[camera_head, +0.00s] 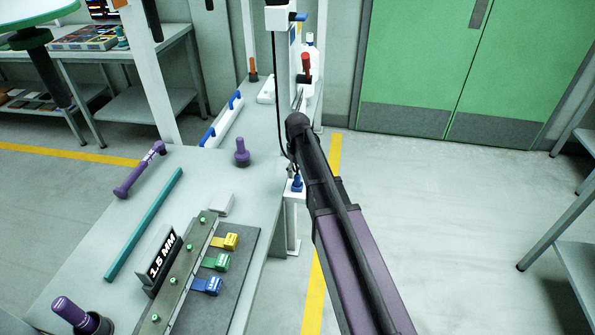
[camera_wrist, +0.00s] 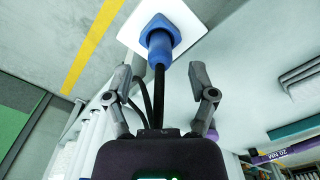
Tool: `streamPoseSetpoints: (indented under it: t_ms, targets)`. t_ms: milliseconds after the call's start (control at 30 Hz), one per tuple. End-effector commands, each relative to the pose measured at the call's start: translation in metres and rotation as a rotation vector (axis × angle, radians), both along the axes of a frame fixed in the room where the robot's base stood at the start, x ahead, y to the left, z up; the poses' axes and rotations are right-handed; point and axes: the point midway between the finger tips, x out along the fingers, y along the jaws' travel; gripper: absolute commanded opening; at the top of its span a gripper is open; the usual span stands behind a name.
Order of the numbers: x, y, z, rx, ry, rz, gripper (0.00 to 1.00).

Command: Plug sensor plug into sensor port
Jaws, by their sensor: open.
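A blue plug (camera_head: 297,184) with a black cable stands on a small white post (camera_head: 297,215) beside the bench edge. In the wrist view the blue plug (camera_wrist: 158,42) sits on a white square plate (camera_wrist: 186,25), and its black cable runs back between my fingers. My gripper (camera_wrist: 163,90) is open, with one finger on each side of the cable and the plug beyond the fingertips. In the head view my gripper is largely hidden by my arm, just above the plug. I cannot tell which part is the sensor port.
A white box (camera_head: 277,17) with a hanging black cable is at the top. The bench (camera_head: 190,185) holds a purple knob (camera_head: 242,153), a teal bar (camera_head: 145,222), a purple tool (camera_head: 139,170) and yellow, green and blue tags (camera_head: 215,262). Open floor (camera_head: 460,230) lies to the right.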

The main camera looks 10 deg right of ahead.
Motion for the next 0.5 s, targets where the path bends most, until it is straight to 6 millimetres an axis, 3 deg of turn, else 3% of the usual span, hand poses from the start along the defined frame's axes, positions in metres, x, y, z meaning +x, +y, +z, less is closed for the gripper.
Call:
streamPoseSetpoints:
  t_ms: [300,500]
  targets:
    - [0.0,0.0,0.027,0.0,0.0,0.0,0.73]
    - [0.002,0.003,0.029,0.0,0.0,0.001,0.73]
